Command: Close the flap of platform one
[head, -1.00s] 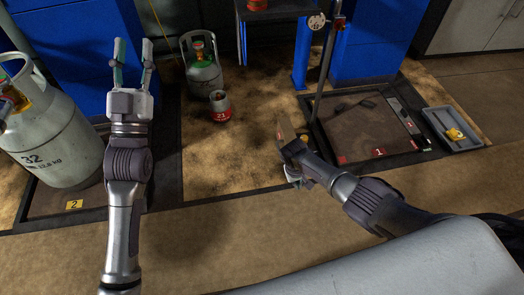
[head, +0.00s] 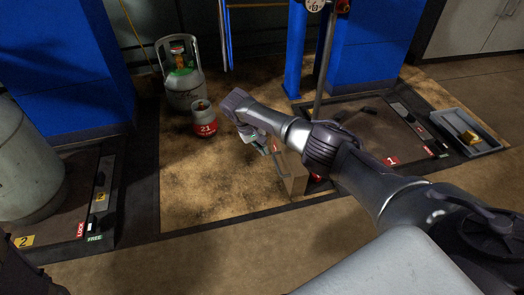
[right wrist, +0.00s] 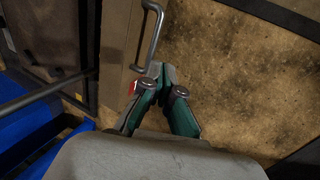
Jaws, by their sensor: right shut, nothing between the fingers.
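Platform one (head: 350,140) is a dark, framed floor plate at the right in the head view, with a red "1" label. Its flap (head: 291,176) is a brown panel standing raised at the platform's left side, partly hidden behind my right arm. In the right wrist view the flap (right wrist: 117,50) has a metal bar handle (right wrist: 153,38). My right gripper (head: 268,149) is on the left side of the flap, shut and empty. In the right wrist view its green-padded fingers (right wrist: 160,72) are close to the handle's lower end; I cannot tell whether they touch. My left gripper is out of view.
A small gas cylinder numbered 21 (head: 204,121) and a larger one (head: 183,85) stand left of my right gripper. Platform two (head: 60,226) bears a big cylinder at the left. A grey tray (head: 480,143) lies right of platform one. Bare floor (head: 205,185) lies between the platforms.

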